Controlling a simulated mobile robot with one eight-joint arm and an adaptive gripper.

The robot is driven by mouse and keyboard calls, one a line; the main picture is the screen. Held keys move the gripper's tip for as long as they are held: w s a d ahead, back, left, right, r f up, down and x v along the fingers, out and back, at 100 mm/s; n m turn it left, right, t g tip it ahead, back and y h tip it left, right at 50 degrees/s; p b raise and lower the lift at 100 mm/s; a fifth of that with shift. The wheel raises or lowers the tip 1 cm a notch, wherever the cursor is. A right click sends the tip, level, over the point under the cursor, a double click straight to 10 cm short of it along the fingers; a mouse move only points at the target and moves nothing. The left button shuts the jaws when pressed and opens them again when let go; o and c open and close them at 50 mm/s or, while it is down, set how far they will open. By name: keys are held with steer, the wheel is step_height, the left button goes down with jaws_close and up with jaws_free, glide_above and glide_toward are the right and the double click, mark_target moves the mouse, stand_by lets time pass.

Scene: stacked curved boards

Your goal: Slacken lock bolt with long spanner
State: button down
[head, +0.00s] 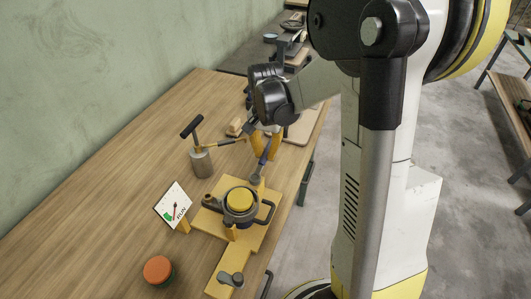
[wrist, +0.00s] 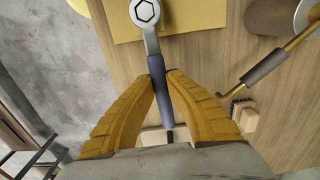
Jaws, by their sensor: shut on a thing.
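My gripper (head: 265,142) is shut on the dark blue handle of a long spanner (wrist: 160,85), with a yellow finger on each side of it. The spanner's grey ring head (wrist: 146,12) points away from my gripper and shows a pale hexagon inside; I cannot tell whether this is a bolt head or the opening. In the head view the spanner (head: 262,164) slopes down to the far edge of a yellow base plate (head: 257,237). A round grey fitting with a yellow cap (head: 240,200) sits on this plate. I cannot clearly make out the lock bolt.
A metal cylinder with a black T-handle (head: 200,160) and a yellow side rod stands left of my gripper. The wooden table (head: 110,200) is clear at left.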

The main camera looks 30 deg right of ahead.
steer(key=shift+r+p, duration=0.6)
steer(key=shift+r, duration=0.45)
stand_by(1.3)
step_height(320, 180, up, 5)
steer(key=p, duration=0.3)
steer(key=shift+p, duration=0.35)
steer(key=shift+w+f, duration=0.1)
steer(key=shift+f, duration=0.1)
